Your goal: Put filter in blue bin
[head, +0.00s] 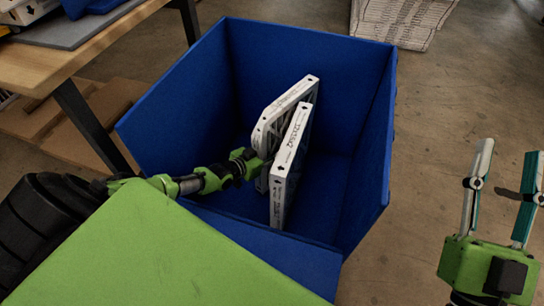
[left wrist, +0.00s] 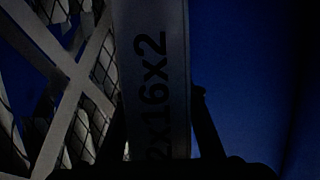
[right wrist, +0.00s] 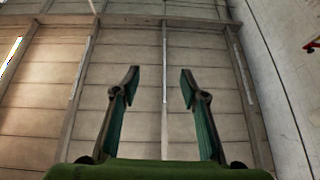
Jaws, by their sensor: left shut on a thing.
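Two white-framed filters stand on edge, tilted, inside the blue bin (head: 165,110). The left filter (head: 288,100) leans close behind the right filter (head: 292,145), which has dark print on its edge. My left gripper (head: 264,166) reaches over the bin's near left wall and is shut on a filter at its near edge. In the left wrist view a printed filter edge (left wrist: 155,70) lies between the fingers, with a lattice face to its left. I cannot tell for sure which filter is held. My right gripper (head: 509,150) is open and empty, outside the bin at right.
A wooden table (head: 100,52) with stacked items stands at the upper left. Flat cardboard (head: 95,125) lies under it. Printed sheets (head: 405,18) lie on the floor behind the bin. The floor right of the bin is clear.

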